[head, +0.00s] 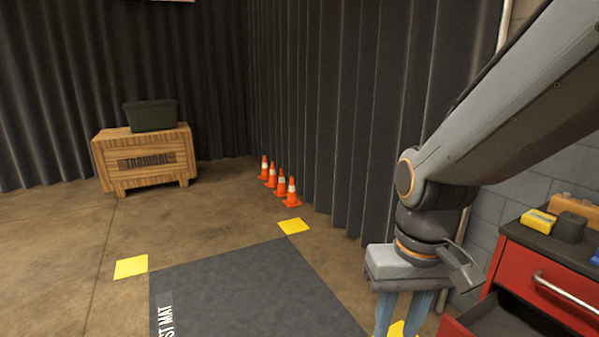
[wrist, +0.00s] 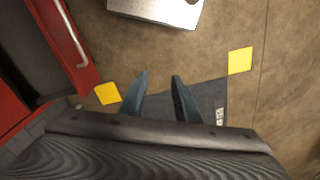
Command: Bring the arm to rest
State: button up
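My arm reaches down from the upper right in the head view. My gripper (head: 403,312) points down beside the red tool cabinet (head: 557,268), above the floor near the dark mat (head: 240,290). Its two blue-grey fingers stand apart with nothing between them. In the wrist view my gripper (wrist: 160,82) also shows open and empty over the floor. The fingertips are partly cut off at the bottom edge of the head view.
The cabinet has an open drawer (head: 505,322) close to my gripper. Several orange cones (head: 291,192) stand along the dark corrugated wall. A wooden crate (head: 146,158) carries a dark green bin (head: 151,115). A silver metal thing (wrist: 158,10) lies ahead in the wrist view.

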jog(key=d+r+p, duration=0.4)
jog(key=r+p, duration=0.2)
jog(key=p, duration=0.5)
jog(key=shift+s+m+p, duration=0.35)
jog(key=shift+s+m, duration=0.05)
jog(key=shift+s, duration=0.05)
